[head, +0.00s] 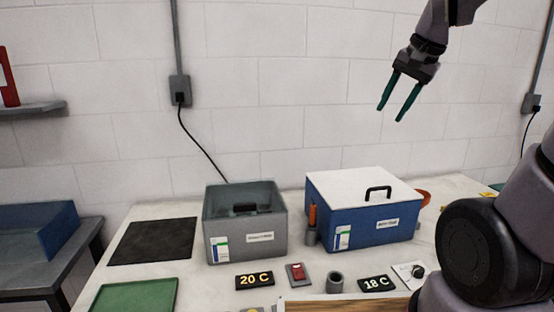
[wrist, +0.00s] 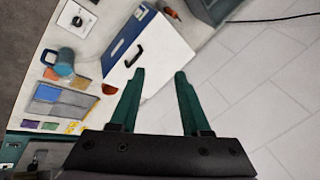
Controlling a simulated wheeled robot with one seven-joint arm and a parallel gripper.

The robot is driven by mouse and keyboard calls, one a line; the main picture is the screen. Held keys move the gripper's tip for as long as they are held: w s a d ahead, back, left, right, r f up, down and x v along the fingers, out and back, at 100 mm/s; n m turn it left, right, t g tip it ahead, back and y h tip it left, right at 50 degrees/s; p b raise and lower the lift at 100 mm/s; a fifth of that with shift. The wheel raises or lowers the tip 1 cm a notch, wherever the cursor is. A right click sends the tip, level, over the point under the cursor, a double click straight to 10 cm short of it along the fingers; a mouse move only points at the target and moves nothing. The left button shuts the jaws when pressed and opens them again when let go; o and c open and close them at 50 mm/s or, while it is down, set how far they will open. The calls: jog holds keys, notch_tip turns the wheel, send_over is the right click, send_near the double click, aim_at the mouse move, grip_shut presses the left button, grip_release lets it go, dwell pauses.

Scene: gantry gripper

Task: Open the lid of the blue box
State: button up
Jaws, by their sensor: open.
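The blue box (head: 372,226) stands on the bench right of centre in the head view. Its white lid (head: 345,186) lies shut on top, with a black handle (head: 378,191) on it. The white lid (wrist: 155,55) and the black handle (wrist: 135,56) also show in the wrist view, beyond my fingers. My gripper (head: 392,112) is open and empty, well above the box and apart from it, with its green fingers pointing down. The fingers (wrist: 157,80) are spread apart in the wrist view.
A grey open box (head: 217,238) stands left of the blue box. An orange-handled tool in a holder (head: 312,226) stands between them. Display plates, a red switch (head: 297,272) and a small grey cup (head: 334,283) sit in front. A blue mug (wrist: 62,63) shows in the wrist view.

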jog(key=s+a+r+n+t, duration=0.2)
jog(key=s+n, duration=0.1)
jog(key=s, duration=0.6)
jog(key=m+g+y, duration=0.3)
jog(key=m+g, duration=0.3)
jog(key=m, duration=0.4)
send_over(383, 187)
jog(key=s+d, duration=0.1)
jog(key=d, duration=0.3)
notch_tip(383, 187, down, 18)
jog(key=f, duration=0.1)
jog(key=x, duration=1)
jog(key=shift+w+d+f, duration=0.1)
jog(key=shift+d+f, duration=0.05)
grip_shut()
